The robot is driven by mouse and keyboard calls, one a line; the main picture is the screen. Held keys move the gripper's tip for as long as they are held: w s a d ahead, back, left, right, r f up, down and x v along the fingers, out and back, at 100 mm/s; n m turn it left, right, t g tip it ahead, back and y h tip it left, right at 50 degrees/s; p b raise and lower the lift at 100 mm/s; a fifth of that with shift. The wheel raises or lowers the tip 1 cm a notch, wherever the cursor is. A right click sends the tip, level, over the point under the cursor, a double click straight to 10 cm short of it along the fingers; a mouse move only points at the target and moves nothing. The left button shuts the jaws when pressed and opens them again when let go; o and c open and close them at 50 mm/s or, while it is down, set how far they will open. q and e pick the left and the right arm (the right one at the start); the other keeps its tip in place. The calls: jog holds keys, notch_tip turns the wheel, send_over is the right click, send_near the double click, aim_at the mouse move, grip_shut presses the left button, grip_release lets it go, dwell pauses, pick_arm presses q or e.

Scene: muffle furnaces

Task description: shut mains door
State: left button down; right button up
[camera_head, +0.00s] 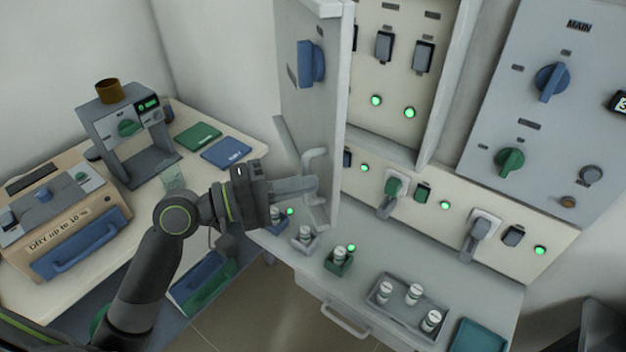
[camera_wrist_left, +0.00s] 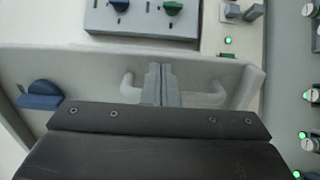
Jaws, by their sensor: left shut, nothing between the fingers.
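The mains door (camera_head: 299,125) is a pale grey panel that stands open, out from the wall cabinet. It has a blue knob (camera_head: 311,62) and a grey bar handle (camera_head: 312,160) on the face turned left. In the left wrist view the door (camera_wrist_left: 85,65) crosses the picture, with its knob (camera_wrist_left: 40,95) at left. My left gripper (camera_head: 312,185) is shut and empty at the handle. In the wrist view its closed fingers (camera_wrist_left: 161,85) lie between the two visible ends of the handle (camera_wrist_left: 215,97); whether they touch it is unclear. My right gripper is not in view.
Right of the door are the open cabinet (camera_head: 390,85) with switches and green lights, and a panel marked MAIN (camera_head: 520,90). Below, a bench holds small vials and a grey tray (camera_head: 388,312). At left a table (camera_head: 130,262) carries two devices.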

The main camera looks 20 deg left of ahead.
pick_arm(q)
jog(key=shift+x, duration=1.15)
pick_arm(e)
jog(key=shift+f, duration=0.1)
